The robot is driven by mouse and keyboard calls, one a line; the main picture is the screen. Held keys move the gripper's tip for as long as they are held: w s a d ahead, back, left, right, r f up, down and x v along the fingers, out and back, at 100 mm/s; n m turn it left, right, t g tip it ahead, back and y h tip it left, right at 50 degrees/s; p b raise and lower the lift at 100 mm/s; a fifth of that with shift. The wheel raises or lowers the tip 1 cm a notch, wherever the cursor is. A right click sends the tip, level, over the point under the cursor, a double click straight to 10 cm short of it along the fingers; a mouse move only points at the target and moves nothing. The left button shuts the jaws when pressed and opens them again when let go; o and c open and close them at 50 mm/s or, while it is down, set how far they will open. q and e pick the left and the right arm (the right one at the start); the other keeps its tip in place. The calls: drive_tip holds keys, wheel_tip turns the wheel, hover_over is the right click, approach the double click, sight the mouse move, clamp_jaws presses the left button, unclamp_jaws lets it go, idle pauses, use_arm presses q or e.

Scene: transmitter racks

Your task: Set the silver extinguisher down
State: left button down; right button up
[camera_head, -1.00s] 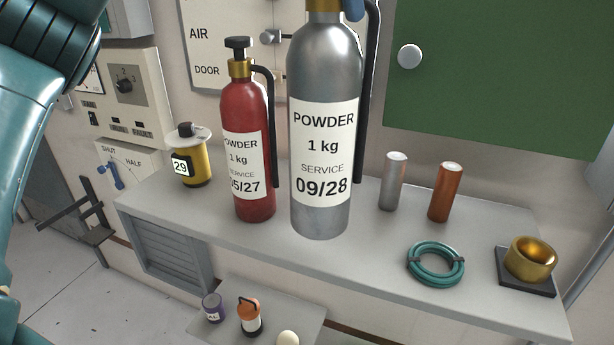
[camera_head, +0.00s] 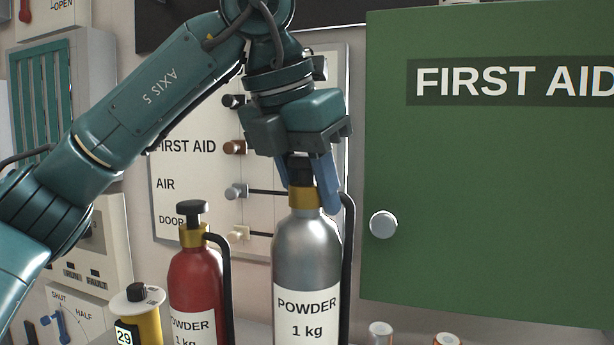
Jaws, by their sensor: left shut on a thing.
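The silver extinguisher (camera_head: 307,255) stands upright in the lower middle, with a brass collar, a black hose on its right side and a label reading POWDER 1 kg. Its base is below the picture, so I cannot tell whether it touches the shelf. My left gripper (camera_head: 310,190) comes down from above and is shut on its black top, with blue fingers on either side of the neck. My right gripper is not in view.
A red extinguisher (camera_head: 194,275) stands close on the left, with a yellow canister (camera_head: 138,318) marked 29 beyond it. A green first aid cabinet (camera_head: 480,190) with a round knob (camera_head: 383,224) is at the right. The tops of a silver cylinder (camera_head: 380,330) and an orange cylinder (camera_head: 447,340) show low down.

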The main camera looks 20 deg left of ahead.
sight(311, 243)
use_arm(q)
drive_tip(key=shift+f, duration=3.25)
drive_tip(key=c, duration=0.9)
unclamp_jaws()
drive_tip(key=shift+f, duration=0.15)
drive_tip(key=shift+c, duration=0.2)
drive_tip(key=v, duration=1.2)
drive_tip(key=shift+s, duration=0.1)
